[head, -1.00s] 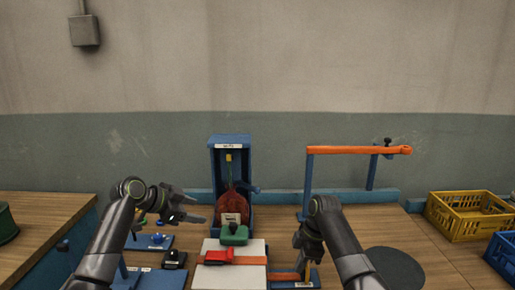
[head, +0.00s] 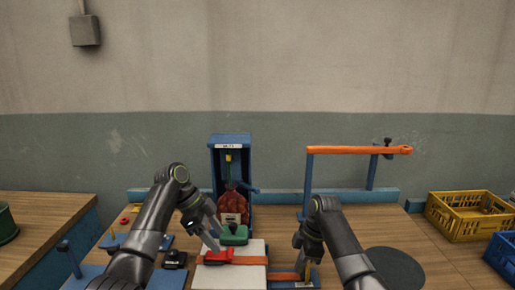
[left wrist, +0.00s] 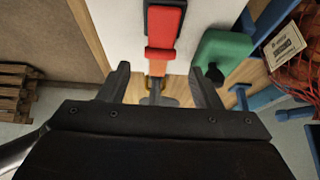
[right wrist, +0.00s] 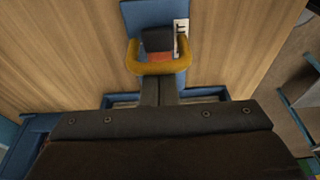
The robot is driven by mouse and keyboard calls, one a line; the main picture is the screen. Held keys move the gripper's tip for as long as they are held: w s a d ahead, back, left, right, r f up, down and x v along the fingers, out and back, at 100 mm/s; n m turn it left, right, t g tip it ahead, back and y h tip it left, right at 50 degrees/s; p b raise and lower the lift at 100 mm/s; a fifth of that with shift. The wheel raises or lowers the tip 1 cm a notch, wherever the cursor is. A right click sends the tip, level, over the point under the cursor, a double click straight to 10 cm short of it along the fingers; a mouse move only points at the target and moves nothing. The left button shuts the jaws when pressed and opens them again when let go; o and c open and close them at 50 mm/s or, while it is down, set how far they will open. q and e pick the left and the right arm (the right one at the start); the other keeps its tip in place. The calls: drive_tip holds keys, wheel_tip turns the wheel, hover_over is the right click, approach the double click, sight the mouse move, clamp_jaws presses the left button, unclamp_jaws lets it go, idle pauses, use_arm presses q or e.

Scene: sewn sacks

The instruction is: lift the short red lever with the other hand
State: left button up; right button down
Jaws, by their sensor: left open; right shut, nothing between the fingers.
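The short red lever (head: 220,257) lies on the orange strap across a white sack or block (head: 230,279). In the left wrist view the lever (left wrist: 163,30) is straight ahead. My left gripper (head: 214,239) is just above and beside the lever, open, with its fingers (left wrist: 159,76) spread either side of the lever's line and nothing between them. My right gripper (right wrist: 158,96) is shut and empty, its fingertips close to a yellow loop handle (right wrist: 150,68) on a blue fitting at the strap's right end. I cannot tell if they touch it.
A green block (head: 234,235) stands just behind the lever, close to my left gripper. A blue stand (head: 230,141) with a red net sack (head: 235,204) is behind it. An orange bar (head: 355,150) on blue posts stands back right. A yellow crate (head: 470,215) is far right.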

sight(228, 252)
use_arm(q)
drive_tip(key=shift+x, duration=3.05)
use_arm(e)
drive_tip(key=shift+d, duration=0.15)
drive_tip(key=shift+f, duration=0.1)
use_arm(q)
drive_tip(key=c, duration=0.8)
drive_tip(key=shift+c, duration=0.2)
drive_tip(key=shift+a+r, duration=0.15)
drive_tip(key=shift+r, duration=0.65)
drive_tip(key=shift+w+a, duration=0.1)
